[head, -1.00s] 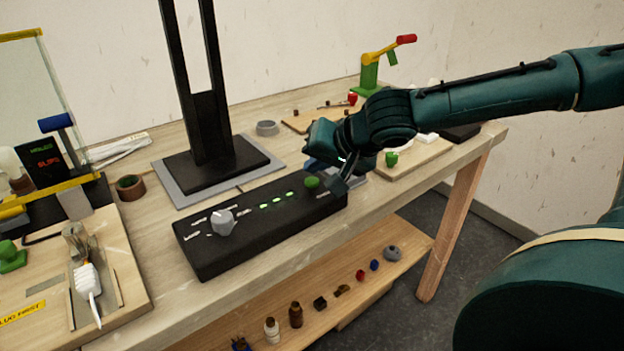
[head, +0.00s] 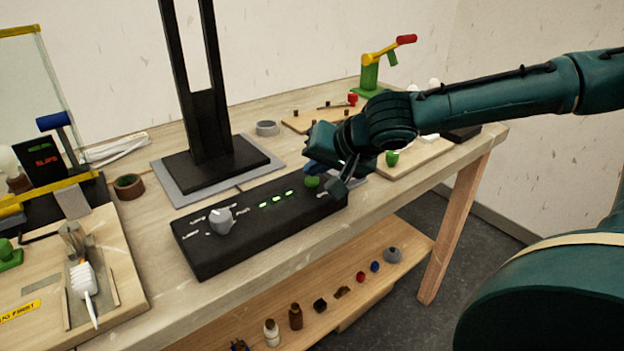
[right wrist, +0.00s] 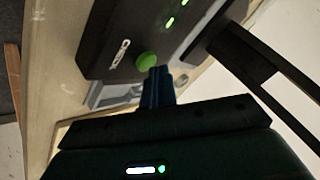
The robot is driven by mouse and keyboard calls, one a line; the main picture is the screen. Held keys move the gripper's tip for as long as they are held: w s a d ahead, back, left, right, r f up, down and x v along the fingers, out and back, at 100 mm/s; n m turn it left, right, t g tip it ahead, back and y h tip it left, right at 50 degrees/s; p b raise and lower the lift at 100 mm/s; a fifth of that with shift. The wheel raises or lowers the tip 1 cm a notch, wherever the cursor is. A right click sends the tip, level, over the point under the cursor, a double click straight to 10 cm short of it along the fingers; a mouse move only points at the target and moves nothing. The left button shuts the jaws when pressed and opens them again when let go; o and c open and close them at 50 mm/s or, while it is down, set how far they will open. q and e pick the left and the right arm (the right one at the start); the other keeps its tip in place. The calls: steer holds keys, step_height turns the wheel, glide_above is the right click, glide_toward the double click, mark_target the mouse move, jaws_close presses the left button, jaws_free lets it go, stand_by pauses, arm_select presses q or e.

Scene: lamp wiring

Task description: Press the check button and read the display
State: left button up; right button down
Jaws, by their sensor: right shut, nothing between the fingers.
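I cannot read any characters in the marks. My right gripper (head: 317,168) is shut and empty at that end. In the right wrist view its blue fingertips (right wrist: 158,72) are right beside the green button (right wrist: 147,61). I cannot tell whether they touch it. My left gripper is not in view.
A black stand (head: 215,160) rises behind the box on a grey mat (head: 168,192). A dark panel (head: 43,160) with green and red text stands at left, beside a wooden board with a white plug (head: 84,280). Small parts lie on the lower shelf (head: 340,311).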

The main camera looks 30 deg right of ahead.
mark_target(316, 182)
steer(key=shift+f+b, duration=0.4)
steer(key=shift+b, duration=0.1)
stand_by(0.3)
steer(key=shift+r, duration=0.1)
steer(key=shift+r+p, duration=0.65)
steer(key=shift+r, duration=0.05)
step_height(316, 182, up, 5)
steer(key=p, duration=0.4)
steer(key=shift+r, duration=0.1)
stand_by(1.0)
